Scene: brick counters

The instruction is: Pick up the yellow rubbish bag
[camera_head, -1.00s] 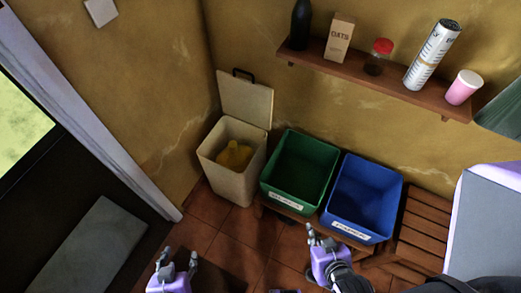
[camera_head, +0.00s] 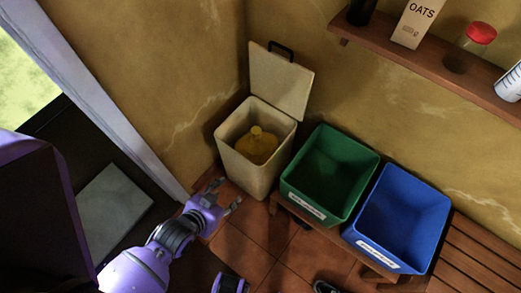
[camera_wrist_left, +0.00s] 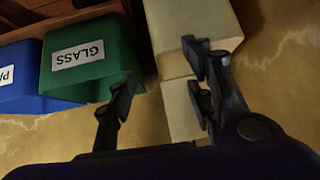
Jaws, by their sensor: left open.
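The yellow rubbish bag (camera_head: 256,146) sits inside the cream bin (camera_head: 246,172), its knotted top pointing up. The bin's lid (camera_head: 281,82) stands open against the wall. My left gripper (camera_head: 229,193) is open and empty, low in front of the bin and to its left. In the left wrist view, the open fingers (camera_wrist_left: 160,72) frame the cream bin (camera_wrist_left: 190,28), and the bag is not visible there. A small dark part at the bottom edge of the head view may be my right gripper (camera_head: 326,287); its jaws cannot be made out.
A green glass bin (camera_head: 307,208) and a blue bin (camera_head: 378,253) stand on a slatted wooden bench (camera_head: 482,262) right of the cream bin. A shelf (camera_head: 430,72) with oats and a red-lidded jar is above. A doorway is left; tiled floor (camera_head: 245,240) lies in front.

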